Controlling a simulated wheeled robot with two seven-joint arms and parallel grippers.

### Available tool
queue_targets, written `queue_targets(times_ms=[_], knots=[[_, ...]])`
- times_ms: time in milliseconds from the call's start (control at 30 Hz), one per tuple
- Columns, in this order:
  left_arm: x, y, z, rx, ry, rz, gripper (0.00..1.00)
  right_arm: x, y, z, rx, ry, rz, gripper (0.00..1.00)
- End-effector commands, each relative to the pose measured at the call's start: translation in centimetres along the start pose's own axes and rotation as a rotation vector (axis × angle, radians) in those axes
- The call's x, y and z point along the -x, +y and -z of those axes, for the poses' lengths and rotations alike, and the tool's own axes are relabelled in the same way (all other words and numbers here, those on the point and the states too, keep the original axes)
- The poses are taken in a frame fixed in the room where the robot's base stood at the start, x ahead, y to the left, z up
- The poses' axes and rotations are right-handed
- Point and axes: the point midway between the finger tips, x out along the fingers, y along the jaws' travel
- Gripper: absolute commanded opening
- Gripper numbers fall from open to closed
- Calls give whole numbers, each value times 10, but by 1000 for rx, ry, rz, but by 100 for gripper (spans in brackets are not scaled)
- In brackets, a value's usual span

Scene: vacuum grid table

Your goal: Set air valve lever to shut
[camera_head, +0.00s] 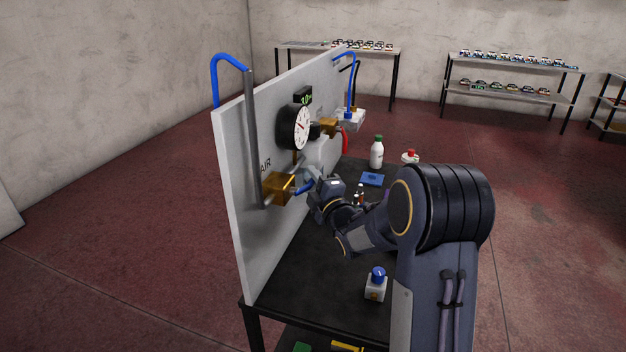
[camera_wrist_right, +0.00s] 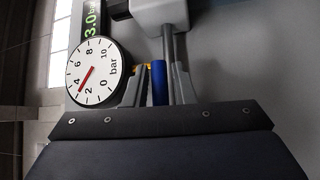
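The air valve (camera_head: 278,188) is a brass body on a grey pipe by the "AIR" marking on the upright panel. Its blue lever (camera_head: 304,189) points out from the panel toward the right, partly hidden by my right gripper (camera_head: 313,182). In the right wrist view the blue lever (camera_wrist_right: 159,83) stands between the two grey fingers of my right gripper (camera_wrist_right: 160,84). Narrow gaps seem to show beside it, so the fingers look open around it; contact is hard to make out. My left gripper is not in view.
A dial gauge (camera_head: 300,128) is on the panel; it also shows in the wrist view (camera_wrist_right: 96,72), with a 3.0 bar display. A second brass valve (camera_head: 328,127) with a red lever (camera_head: 345,140) sits farther back. A bottle (camera_head: 377,153) and a blue-knobbed box (camera_head: 376,288) stand on the table.

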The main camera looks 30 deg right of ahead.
Motion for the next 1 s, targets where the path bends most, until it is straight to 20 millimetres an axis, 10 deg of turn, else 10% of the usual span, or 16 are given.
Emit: queue_targets(times_ms=[167,1000], knots=[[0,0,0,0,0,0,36,0,0,0,0,0,0,0],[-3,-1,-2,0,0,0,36,4,-15,-1,-181,-53,180,0]])
